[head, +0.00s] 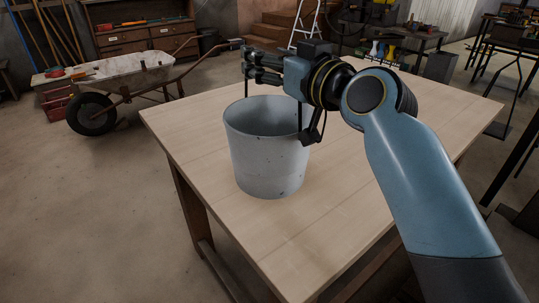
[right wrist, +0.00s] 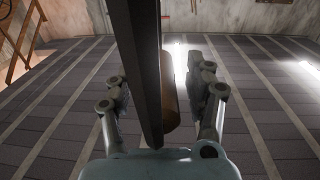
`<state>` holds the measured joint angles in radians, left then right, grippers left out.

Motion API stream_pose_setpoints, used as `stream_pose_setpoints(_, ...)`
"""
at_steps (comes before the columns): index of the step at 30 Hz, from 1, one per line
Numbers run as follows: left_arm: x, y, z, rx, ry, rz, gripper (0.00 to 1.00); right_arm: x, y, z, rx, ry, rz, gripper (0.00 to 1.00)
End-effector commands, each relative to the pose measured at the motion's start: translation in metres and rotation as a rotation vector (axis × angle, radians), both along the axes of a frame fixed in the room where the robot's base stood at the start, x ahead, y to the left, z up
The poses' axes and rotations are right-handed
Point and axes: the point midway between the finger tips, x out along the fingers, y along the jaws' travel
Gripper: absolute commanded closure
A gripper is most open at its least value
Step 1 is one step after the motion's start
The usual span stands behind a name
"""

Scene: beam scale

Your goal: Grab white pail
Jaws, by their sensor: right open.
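The white pail (head: 268,160) stands upright on the wooden table in the head view, its open top facing up. Thin dark handle parts rise at its rim; the handle's top is hidden behind my right gripper (head: 261,67). That gripper is over the pail, with its fingers pointing left. In the right wrist view its two fingers (right wrist: 163,80) are spread apart. A dark bar (right wrist: 138,65) and a brown cylinder (right wrist: 170,95), seemingly the pail's handle and grip, show between them, with gaps to both fingers. My left gripper is not in view.
The light wooden table (head: 335,215) is bare around the pail. A wheelbarrow (head: 125,75) stands on the floor at the back left. A white stepladder (head: 306,25) and workbenches stand farther back.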

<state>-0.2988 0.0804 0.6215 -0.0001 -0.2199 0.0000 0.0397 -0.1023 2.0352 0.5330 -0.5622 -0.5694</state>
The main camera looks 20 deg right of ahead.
Motion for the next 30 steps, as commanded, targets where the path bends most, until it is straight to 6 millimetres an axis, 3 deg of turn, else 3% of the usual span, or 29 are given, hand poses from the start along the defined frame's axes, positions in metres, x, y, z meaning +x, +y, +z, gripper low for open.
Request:
stream_pose_setpoints(5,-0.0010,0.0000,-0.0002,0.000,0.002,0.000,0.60,0.0001,0.0000,-0.0003,0.000,0.000,0.000,0.46)
stream_pose_setpoints(18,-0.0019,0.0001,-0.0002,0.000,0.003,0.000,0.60,-0.0002,-0.0001,-0.0005,0.001,0.001,0.000,1.00)
stream_pose_setpoints(30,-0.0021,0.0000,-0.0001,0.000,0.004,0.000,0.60,-0.0001,-0.0002,0.0010,0.002,-0.003,-0.001,1.00)
